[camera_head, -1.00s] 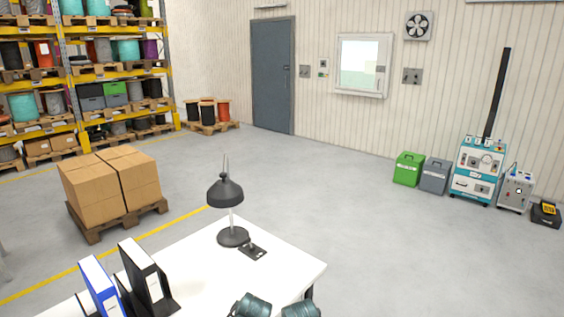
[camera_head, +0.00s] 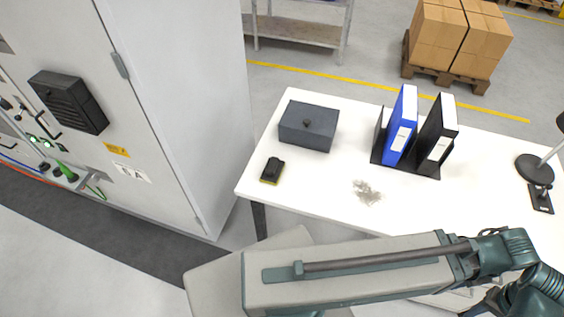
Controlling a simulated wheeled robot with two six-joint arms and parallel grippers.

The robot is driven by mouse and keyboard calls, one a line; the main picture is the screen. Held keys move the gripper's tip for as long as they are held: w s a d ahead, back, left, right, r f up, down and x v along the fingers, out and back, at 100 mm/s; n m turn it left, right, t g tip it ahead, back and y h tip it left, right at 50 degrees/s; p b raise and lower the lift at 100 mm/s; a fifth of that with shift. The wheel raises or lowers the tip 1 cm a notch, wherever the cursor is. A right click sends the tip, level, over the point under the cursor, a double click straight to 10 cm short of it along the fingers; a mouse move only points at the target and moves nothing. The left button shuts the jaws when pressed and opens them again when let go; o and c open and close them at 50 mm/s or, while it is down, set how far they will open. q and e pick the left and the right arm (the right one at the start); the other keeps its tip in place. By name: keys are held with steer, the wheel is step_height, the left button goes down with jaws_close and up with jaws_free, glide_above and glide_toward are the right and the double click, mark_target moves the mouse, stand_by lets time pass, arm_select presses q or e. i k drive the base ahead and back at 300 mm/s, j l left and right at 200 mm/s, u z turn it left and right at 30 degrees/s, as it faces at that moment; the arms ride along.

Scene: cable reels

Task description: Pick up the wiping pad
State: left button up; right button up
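The wiping pad (camera_head: 271,171), a small black block with a yellow lower edge, lies on the white table (camera_head: 315,205) near its left end. It is left of and in front of a dark grey box (camera_head: 308,126). Nothing touches the pad from above. One of my arms stretches across the bottom of the view to the right, clear of the pad. Neither gripper's fingers can be seen in the head view.
A blue binder (camera_head: 402,125) and a black binder (camera_head: 437,133) stand in a holder. A black lamp (camera_head: 535,169) is at the right. A tall grey cabinet (camera_head: 190,110) stands left of the table, with a floor gap between.

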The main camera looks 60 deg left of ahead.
mark_target(271, 174)
steer(key=u, duration=0.4)
steer(key=k+j+u, duration=0.1)
steer(key=u, duration=0.35)
steer(key=j+u, duration=0.1)
steer(key=u, duration=0.3)
steer(key=j+u, duration=0.1)
steer(key=u, duration=0.3)
steer(key=j+u, duration=0.15)
steer(key=u, duration=0.25)
steer(key=k, duration=0.05)
